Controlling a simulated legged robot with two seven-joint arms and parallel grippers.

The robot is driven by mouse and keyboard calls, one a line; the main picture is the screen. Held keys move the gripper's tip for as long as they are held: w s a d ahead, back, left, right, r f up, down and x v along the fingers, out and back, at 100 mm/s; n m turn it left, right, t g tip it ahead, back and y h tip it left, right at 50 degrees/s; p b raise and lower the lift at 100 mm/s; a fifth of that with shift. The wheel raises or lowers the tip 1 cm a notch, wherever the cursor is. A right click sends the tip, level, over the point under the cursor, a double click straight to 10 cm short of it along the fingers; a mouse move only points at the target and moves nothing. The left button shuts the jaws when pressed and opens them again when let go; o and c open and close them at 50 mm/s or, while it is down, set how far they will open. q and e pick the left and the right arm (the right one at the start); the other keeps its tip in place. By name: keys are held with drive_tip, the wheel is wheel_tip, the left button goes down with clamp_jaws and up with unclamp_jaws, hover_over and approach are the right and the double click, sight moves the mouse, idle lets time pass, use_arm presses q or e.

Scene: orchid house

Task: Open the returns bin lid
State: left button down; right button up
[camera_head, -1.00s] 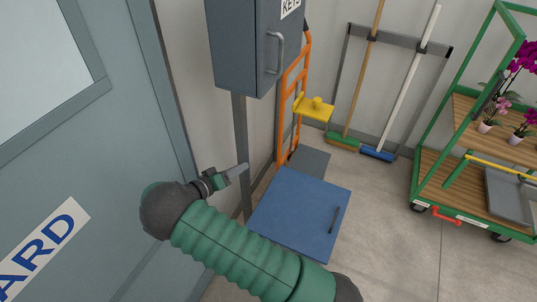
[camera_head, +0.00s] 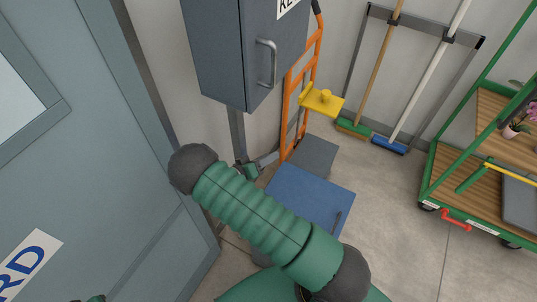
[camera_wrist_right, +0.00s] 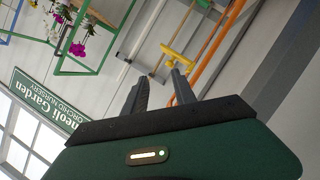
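My right arm covers the lid's left and front parts. My right gripper (camera_head: 266,160) is by the cabinet post, near the lid's back left corner, partly hidden by its own arm. In the right wrist view its two fingers (camera_wrist_right: 160,92) stand apart with nothing between them. The bin does not show clearly there. A small dark and green piece at the head view's bottom left edge seems to be my left gripper (camera_head: 94,299).
A grey key cabinet (camera_head: 240,50) hangs above the bin. An orange hand truck (camera_head: 290,105) with a yellow part (camera_head: 322,101) stands behind it. A broom and a brush hang right of that. A green plant cart (camera_head: 450,185) stands right; floor between is clear. A door (camera_head: 90,150) is at left.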

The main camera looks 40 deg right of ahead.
drive_tip(key=shift+d+f, duration=0.2)
drive_tip(key=shift+d, duration=0.4)
drive_tip(key=c, duration=0.4)
drive_tip(key=shift+d+f, duration=0.15)
drive_tip(key=shift+d, duration=0.2)
clamp_jaws()
use_arm(q)
drive_tip(key=shift+d+r, duration=0.15)
drive_tip(key=shift+d, duration=0.65)
use_arm(e)
drive_tip(key=shift+a, duration=0.25)
use_arm(q)
drive_tip(key=shift+a, duration=0.35)
use_arm(e)
drive_tip(key=shift+a+r, duration=0.2)
drive_tip(key=shift+a, duration=0.1)
drive_tip(key=shift+c, duration=0.9)
unclamp_jaws()
drive_tip(key=o, duration=0.6)
drive_tip(key=shift+d+f, duration=0.1)
drive_tip(key=shift+d, duration=0.1)
use_arm(q)
drive_tip(key=shift+d, duration=0.2)
